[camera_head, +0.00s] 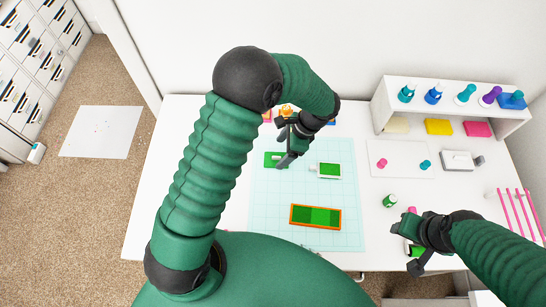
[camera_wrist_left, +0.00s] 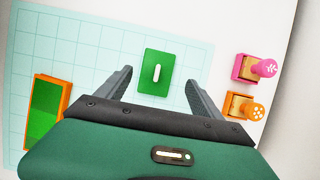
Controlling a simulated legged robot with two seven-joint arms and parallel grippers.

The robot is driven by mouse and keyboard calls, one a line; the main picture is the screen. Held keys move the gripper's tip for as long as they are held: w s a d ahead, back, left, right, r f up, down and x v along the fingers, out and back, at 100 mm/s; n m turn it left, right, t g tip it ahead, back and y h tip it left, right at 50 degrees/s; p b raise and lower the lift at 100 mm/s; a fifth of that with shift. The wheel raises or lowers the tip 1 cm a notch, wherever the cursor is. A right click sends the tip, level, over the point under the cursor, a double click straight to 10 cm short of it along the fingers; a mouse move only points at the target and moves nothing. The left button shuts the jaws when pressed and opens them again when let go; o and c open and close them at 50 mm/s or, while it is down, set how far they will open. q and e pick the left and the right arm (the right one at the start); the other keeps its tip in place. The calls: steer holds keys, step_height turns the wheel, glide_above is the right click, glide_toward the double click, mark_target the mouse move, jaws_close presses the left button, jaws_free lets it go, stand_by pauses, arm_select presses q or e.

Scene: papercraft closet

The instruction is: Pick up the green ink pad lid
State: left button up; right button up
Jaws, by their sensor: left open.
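The green ink pad lid (camera_wrist_left: 148,88), a flat green rectangle with a white bar handle, lies on the pale cutting mat (camera_wrist_left: 85,60). It shows partly in the head view (camera_head: 270,160). My left gripper (camera_wrist_left: 162,80) is open, its two fingers apart on either side of the lid in the wrist picture, with nothing between them clearly held. In the head view my left gripper (camera_head: 283,156) is over the lid and hides part of it. My right gripper (camera_head: 413,247) has its fingers spread at the right front of the table.
A white-and-green pad (camera_head: 328,170) and an orange-rimmed green tray (camera_head: 315,216) lie on the mat. Pink (camera_wrist_left: 254,67) and orange (camera_wrist_left: 244,106) stamps stand beside it. A white shelf (camera_head: 455,99) holds bottles at the back right.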

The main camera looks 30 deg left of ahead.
mark_target(281, 157)
arm_select(q)
steer(key=f, duration=0.2)
steer(key=shift+s+d+f, duration=0.15)
steer(key=shift+s+f, duration=0.15)
steer(key=shift+s, duration=0.05)
steer(key=shift+d+f, duration=0.2)
steer(key=shift+a, duration=0.45)
steer(key=shift+c, duration=1)
steer(key=shift+a+f, duration=0.15)
steer(key=shift+a, duration=0.2)
steer(key=c, duration=0.5)
steer(key=shift+c, duration=1.2)
steer(key=shift+d, duration=0.15)
steer(key=shift+c, duration=1.1)
steer(key=shift+d, duration=0.2)
steer(key=shift+c, duration=1.1)
steer(key=shift+d, duration=0.15)
arm_select(e)
steer(key=shift+d+f, duration=0.25)
steer(key=shift+d, duration=0.7)
